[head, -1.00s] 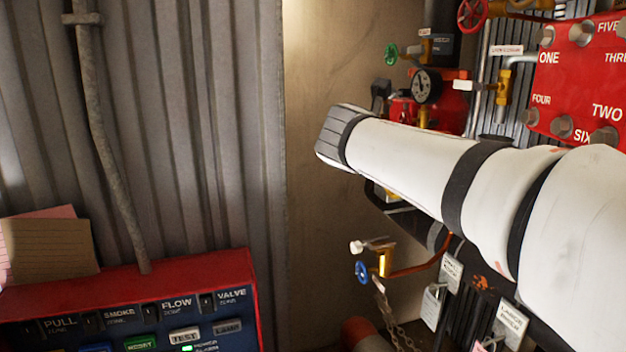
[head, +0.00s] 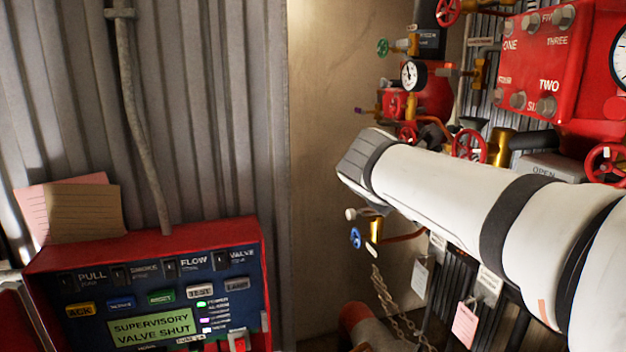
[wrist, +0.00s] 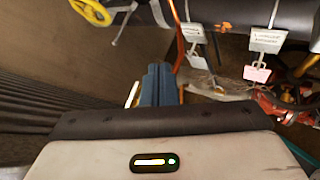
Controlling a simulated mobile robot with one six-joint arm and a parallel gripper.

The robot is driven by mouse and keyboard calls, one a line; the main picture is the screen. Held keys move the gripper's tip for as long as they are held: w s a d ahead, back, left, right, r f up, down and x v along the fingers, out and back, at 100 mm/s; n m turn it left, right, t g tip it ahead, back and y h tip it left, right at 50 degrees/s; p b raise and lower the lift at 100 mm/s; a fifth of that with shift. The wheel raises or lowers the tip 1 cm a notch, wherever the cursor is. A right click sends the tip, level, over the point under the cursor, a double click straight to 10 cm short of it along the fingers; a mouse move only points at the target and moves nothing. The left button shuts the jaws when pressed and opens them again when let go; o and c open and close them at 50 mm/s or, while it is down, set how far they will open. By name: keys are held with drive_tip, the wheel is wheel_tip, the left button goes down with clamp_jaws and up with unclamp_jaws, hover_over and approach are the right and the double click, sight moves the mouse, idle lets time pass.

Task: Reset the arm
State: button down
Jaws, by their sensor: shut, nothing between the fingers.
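My gripper (wrist: 158,84) shows in the wrist view as blue-grey fingers close together beyond the dark wrist edge. It is shut with nothing held. Its tips point toward the floor and pipe area. In the head view my white arm (head: 450,200) reaches in from the right edge across the pipework, with a dark grey end at upper left. The gripper itself does not show in the head view.
A red and blue alarm panel (head: 150,270) reading "SUPERVISORY VALVE SHUT" stands at lower left. A red numbered box (head: 540,75), red handwheels (head: 468,146) and a gauge (head: 413,73) are at right. A chain (head: 385,295) and tags (head: 465,323) hang below my arm. A bare wall (head: 330,90) lies between.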

drive_tip(key=s+f+m+g+y+b, duration=0.2)
drive_tip(key=s+f+m, duration=0.8)
drive_tip(key=f, duration=0.5)
drive_tip(key=s+f+m+g+y+b, duration=0.3)
drive_tip(key=s+f+m+g+b, duration=0.1)
drive_tip(key=s+f+m, duration=0.7)
wheel_tip(320, 180, down, 4)
drive_tip(key=m+b, duration=0.1)
drive_tip(key=m, duration=0.2)
drive_tip(key=shift+a+f+m+g+y+b, duration=0.15)
drive_tip(key=shift+a+m+g+y+b, duration=0.15)
drive_tip(key=shift+m+g, duration=0.1)
